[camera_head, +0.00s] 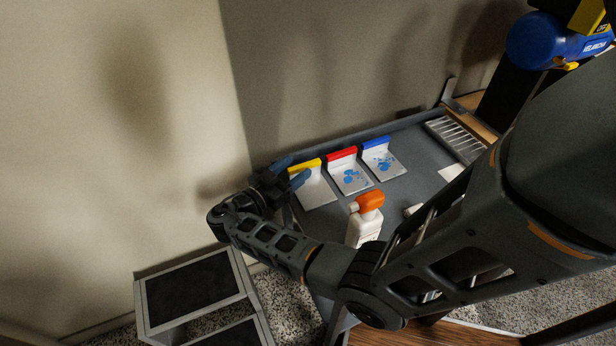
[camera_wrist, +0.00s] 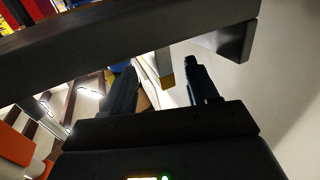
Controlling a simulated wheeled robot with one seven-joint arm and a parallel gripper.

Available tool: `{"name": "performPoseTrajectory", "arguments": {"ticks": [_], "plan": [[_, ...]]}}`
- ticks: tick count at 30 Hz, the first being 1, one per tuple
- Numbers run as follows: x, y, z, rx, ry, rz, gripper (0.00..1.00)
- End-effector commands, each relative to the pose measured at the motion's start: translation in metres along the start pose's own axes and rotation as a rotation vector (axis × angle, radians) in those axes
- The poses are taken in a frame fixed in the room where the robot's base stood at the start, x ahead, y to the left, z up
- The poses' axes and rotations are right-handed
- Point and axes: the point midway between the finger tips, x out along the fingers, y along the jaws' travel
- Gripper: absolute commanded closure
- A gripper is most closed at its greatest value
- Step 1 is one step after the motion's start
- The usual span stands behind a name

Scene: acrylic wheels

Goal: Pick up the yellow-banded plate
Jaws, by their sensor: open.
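The yellow-banded plate (camera_head: 316,188) is white with a yellow strip along its top edge. It leans at the left end of a row of plates on the grey surface in the head view. My gripper (camera_head: 292,171) is open at the yellow band's left end. In the wrist view, a narrow white piece with a yellow end (camera_wrist: 167,80), which looks like this plate seen edge-on, shows between the two open fingers of my gripper (camera_wrist: 160,70). I cannot tell whether either finger touches it.
A red-banded plate (camera_head: 351,178) and a blue-banded plate (camera_head: 384,165), both with blue stains, stand to its right. A white spray bottle (camera_head: 362,229) with an orange head stands in front. The grey table's raised back edge (camera_head: 400,124) runs behind the plates. A grey-framed box (camera_head: 190,290) stands lower left.

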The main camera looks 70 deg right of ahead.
Motion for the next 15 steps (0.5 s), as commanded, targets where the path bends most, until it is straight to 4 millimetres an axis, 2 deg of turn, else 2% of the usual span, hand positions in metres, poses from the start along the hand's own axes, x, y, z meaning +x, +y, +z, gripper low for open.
{"name": "performPoseTrajectory", "arguments": {"ticks": [3,15], "plan": [[-0.0001,0.0001,0.0004,0.0,0.0,0.0,0.41],[-0.0003,0.0001,0.0003,0.0,0.0,0.0,0.79]]}}
